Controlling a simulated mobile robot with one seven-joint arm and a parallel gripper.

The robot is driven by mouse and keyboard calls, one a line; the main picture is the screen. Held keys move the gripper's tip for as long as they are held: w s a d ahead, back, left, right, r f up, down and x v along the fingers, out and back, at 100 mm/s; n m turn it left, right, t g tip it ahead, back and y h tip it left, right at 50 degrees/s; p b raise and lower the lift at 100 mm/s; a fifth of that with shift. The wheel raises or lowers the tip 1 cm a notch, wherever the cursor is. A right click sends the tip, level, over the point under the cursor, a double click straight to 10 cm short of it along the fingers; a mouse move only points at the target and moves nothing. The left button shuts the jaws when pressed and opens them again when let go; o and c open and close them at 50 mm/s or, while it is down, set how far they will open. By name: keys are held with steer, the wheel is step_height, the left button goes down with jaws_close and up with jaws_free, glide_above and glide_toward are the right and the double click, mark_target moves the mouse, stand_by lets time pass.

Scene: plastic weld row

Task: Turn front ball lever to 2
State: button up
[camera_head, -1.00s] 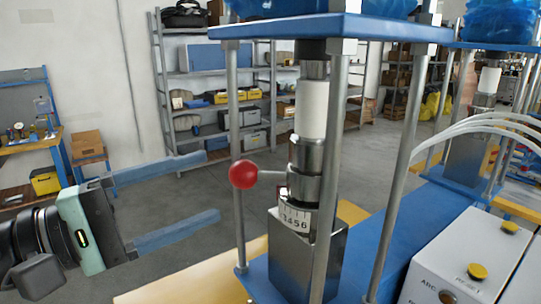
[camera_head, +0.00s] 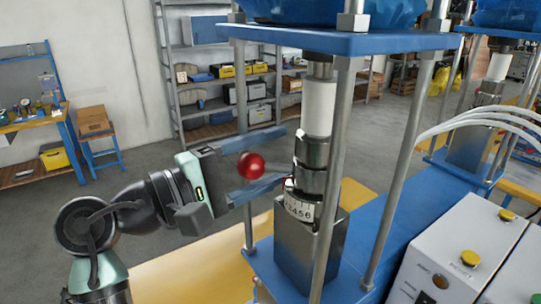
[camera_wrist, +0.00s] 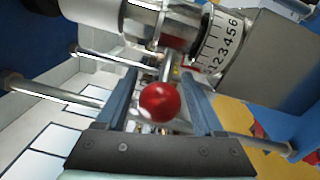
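The red ball (camera_head: 250,165) of the front lever sits left of the metal cylinder (camera_head: 311,166) on the near press. My gripper (camera_head: 284,157) is open, with one finger above the ball and one below it in the head view. In the wrist view the ball (camera_wrist: 160,102) lies between the two fingers (camera_wrist: 158,76), with a gap on each side. The lever rod (camera_wrist: 166,70) runs from the ball toward the cylinder. The white number scale (camera_head: 298,209) shows below the cylinder; the wrist view shows 1 to 6 on the scale (camera_wrist: 222,47). The exact setting cannot be read.
Upright steel posts (camera_head: 336,165) stand close to the lever, under the blue top plate (camera_head: 345,38). A white control box (camera_head: 465,250) with yellow buttons is at the right. A second press (camera_head: 470,125) stands behind. Open floor lies to the left.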

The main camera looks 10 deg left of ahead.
jaws_close()
stand_by(1.2)
